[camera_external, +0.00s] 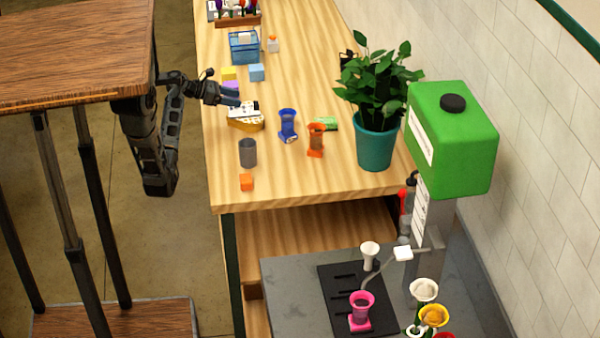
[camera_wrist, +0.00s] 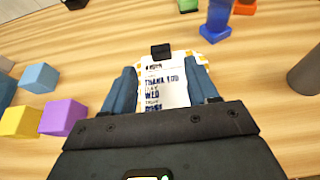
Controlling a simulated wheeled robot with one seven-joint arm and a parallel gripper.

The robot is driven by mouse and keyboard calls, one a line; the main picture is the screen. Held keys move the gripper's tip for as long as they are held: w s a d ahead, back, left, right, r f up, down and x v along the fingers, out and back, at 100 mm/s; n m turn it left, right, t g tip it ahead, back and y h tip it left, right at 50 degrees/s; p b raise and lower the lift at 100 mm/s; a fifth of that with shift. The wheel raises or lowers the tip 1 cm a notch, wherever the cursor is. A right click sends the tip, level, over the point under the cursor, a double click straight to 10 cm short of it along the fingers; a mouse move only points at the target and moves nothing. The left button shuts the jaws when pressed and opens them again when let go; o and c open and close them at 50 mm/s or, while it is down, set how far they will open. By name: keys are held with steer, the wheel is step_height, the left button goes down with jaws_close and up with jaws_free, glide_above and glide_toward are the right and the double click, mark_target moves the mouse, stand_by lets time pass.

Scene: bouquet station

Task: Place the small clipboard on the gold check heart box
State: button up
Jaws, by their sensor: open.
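The small clipboard (camera_wrist: 165,88), white with printed text and a black clip, lies on top of the gold check heart box (camera_external: 245,124). The clipboard also shows in the external view (camera_external: 246,107). A gold-checked edge of the box (camera_wrist: 203,58) shows beside the clip in the wrist view; most of the box is hidden there. My gripper (camera_wrist: 160,76) is open, with its blue fingers on either side of the clipboard in that picture. I cannot tell whether they touch it. In the external view my gripper (camera_external: 231,97) is just up and left of the box.
A blue vase (camera_external: 288,124), an orange vase (camera_external: 316,140) and a grey cup (camera_external: 248,153) stand nearby. Purple (camera_wrist: 63,117), yellow (camera_wrist: 21,121) and light-blue (camera_wrist: 38,77) blocks lie left in the wrist view. A potted plant (camera_external: 375,138) stands at the right.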

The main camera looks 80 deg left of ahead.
steer(key=v, duration=0.4)
steer(key=shift+s+r, duration=0.15)
steer(key=shift+s, duration=0.25)
steer(key=w+d+r+m+h+p, duration=0.2)
steer(key=w+d+m, duration=0.3)
steer(key=w+d, duration=0.5)
steer(key=w+d+r+m+t+h+p, duration=0.15)
steer(key=d+m, duration=0.35)
steer(key=d, duration=0.8)
steer(key=w+d+r+m+t+h, duration=0.1)
steer(key=d+m+h, duration=0.3)
steer(key=d, duration=0.8)
steer(key=s+d+f+m+y, duration=0.5)
steer(key=s+d+f+m, duration=0.15)
steer(key=s, duration=0.25)
steer(key=s+a+f+m+y+b, duration=0.1)
steer(key=s+f+m, duration=0.1)
steer(key=s+m, duration=0.5)
steer(key=s+a+f+m+g+y+b, duration=0.1)
steer(key=s+f+m+b, duration=0.1)
steer(key=s+m, duration=0.5)
steer(key=s+f, duration=0.1)
steer(key=s, duration=0.2)
steer(key=shift+s+a+m, duration=0.15)
steer(key=shift+s+m, duration=0.1)
steer(key=shift+m, duration=0.1)
